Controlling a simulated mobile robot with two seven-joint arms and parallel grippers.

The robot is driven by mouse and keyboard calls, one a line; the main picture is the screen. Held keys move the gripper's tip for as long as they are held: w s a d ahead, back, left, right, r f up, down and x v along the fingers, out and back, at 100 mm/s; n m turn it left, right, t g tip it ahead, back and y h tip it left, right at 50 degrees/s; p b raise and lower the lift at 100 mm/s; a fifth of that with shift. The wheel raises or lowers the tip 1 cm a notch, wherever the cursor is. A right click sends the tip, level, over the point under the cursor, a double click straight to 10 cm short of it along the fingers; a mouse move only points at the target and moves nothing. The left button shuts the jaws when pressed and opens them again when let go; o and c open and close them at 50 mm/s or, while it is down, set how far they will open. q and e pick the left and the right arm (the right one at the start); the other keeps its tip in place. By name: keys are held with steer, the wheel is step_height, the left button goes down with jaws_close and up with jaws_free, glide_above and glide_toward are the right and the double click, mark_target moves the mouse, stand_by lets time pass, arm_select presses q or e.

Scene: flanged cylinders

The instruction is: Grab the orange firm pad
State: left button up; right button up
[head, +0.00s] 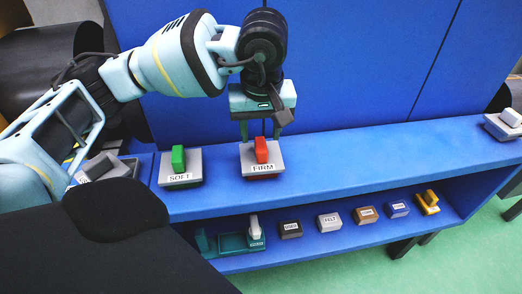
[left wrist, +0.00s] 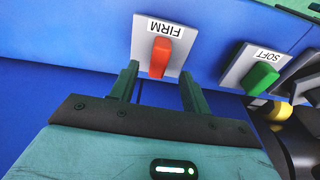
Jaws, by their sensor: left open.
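The firm pad is a grey block labelled FIRM (head: 264,168) with an upright orange-red grip (head: 261,149). It stands on the blue upper shelf, and it also shows in the left wrist view (left wrist: 163,28). My left gripper (head: 260,136) is open and points down just above it. Its two fingers are spread to either side of the orange-red grip, which lies between and just beyond the fingertips in the left wrist view (left wrist: 160,78). Nothing is held. Whether the fingertips reach down beside the grip is hard to tell. My right gripper is not in view.
A SOFT pad with a green grip (head: 178,158) stands to the left on the same shelf. A grey pad (head: 505,124) sits at the far right. Several small labelled blocks and a green tray (head: 231,243) are on the lower shelf. A blue panel (head: 370,60) rises behind.

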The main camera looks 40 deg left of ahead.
mark_target(261, 143)
arm_select(q)
steer(key=f, duration=0.4)
steer(key=shift+w+a+f, duration=0.25)
steer(key=shift+w+f, duration=0.05)
steer(key=shift+f, duration=0.1)
steer(key=shift+c, duration=0.2)
jaws_close()
